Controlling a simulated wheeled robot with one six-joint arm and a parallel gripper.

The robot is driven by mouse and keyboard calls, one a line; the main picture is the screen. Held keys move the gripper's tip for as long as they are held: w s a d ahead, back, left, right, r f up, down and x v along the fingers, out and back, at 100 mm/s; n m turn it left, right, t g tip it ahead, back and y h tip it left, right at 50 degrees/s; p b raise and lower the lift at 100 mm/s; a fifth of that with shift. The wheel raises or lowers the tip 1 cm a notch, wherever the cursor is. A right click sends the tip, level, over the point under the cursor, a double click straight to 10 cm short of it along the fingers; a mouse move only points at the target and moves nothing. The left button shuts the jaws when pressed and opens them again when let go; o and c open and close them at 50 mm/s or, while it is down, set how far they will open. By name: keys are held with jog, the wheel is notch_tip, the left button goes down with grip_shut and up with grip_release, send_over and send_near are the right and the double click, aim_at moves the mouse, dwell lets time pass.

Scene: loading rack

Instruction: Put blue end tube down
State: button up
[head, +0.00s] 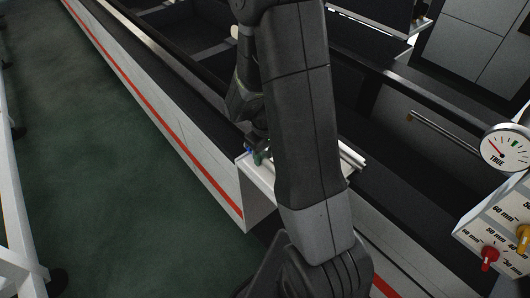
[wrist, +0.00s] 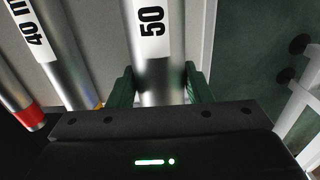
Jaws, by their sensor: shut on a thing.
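In the wrist view my gripper (wrist: 160,88) has its green fingers shut on a silver tube (wrist: 160,70) with a white "50" label. The tube's near end is hidden behind the gripper body. In the head view my gripper (head: 257,158) is mostly hidden by my arm, over the white end of the long rack. A small blue spot (head: 248,150) shows beside its green finger; it may be the tube's blue end.
In the wrist view a "40 mm" tube (wrist: 52,50) with a yellow end and a red-ended tube (wrist: 30,118) lie to the left. In the head view a panel (head: 500,225) with red and yellow knobs and a gauge (head: 505,148) stand at right. Green floor (head: 110,190) is clear at left.

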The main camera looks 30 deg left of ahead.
jog(key=shift+f, duration=0.2)
jog(key=o, duration=1.1)
jog(key=shift+r, duration=0.1)
notch_tip(320, 180, up, 12)
jog(key=shift+r+b, duration=0.15)
jog(key=shift+b, duration=0.15)
